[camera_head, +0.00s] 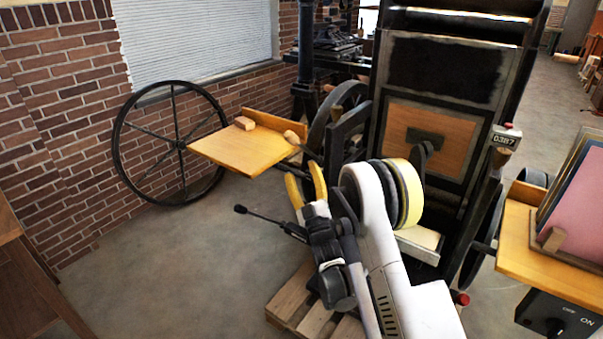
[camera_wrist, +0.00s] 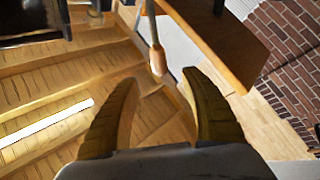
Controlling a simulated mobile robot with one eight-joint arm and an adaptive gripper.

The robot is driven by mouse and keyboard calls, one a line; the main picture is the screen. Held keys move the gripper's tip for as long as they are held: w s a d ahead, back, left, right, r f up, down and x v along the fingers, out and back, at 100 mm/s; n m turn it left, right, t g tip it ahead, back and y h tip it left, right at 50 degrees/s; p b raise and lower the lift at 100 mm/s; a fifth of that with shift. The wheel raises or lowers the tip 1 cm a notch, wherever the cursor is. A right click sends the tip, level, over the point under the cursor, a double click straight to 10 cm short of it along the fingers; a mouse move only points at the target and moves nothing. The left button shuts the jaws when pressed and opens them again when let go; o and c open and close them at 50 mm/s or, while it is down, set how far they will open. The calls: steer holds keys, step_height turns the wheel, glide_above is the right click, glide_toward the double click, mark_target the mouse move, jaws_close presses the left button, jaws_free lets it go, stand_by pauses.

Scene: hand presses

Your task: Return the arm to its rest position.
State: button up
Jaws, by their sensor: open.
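My gripper (camera_head: 303,171) has two yellow fingers and is open with nothing between them. It is raised in front of the press, just below the right end of a wooden shelf. In the wrist view my gripper (camera_wrist: 160,80) shows both curved fingers spread apart. A wooden handle (camera_wrist: 157,60) on a metal rod shows beyond the gap between the fingertips, and no contact is visible. The same kind of rounded wooden knob (camera_head: 292,138) shows by the shelf in the head view. My white arm reaches up from the bottom of the head view and hides part of the press.
The dark hand press (camera_head: 440,65) stands behind my arm. The wooden shelf (camera_head: 232,152) juts out left with a small block (camera_head: 245,123). A large spoked wheel (camera_head: 128,160) leans on the brick wall. A control box (camera_head: 560,318) is at right.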

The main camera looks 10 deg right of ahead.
step_height(320, 180, up, 7)
steer(key=d+m+g+h, duration=0.2)
steer(key=m+g, duration=0.1)
steer(key=s+d+r+m+g+h, duration=0.25)
steer(key=s+r+g, duration=0.2)
steer(key=s, duration=0.35)
steer(key=s+f+m+g, duration=0.1)
steer(key=s+f+g, duration=0.2)
steer(key=s, duration=0.7)
steer(key=s+d+f+m+g, duration=0.1)
steer(key=s+f+g, duration=0.2)
steer(key=s, duration=0.8)
steer(key=s+f+m+g, duration=0.1)
steer(key=s+f+g, duration=0.1)
steer(key=s, duration=0.9)
steer(key=shift+d+f+m+g+y, duration=0.25)
steer(key=shift+f+m+g+y, duration=0.15)
steer(key=shift+g, duration=0.15)
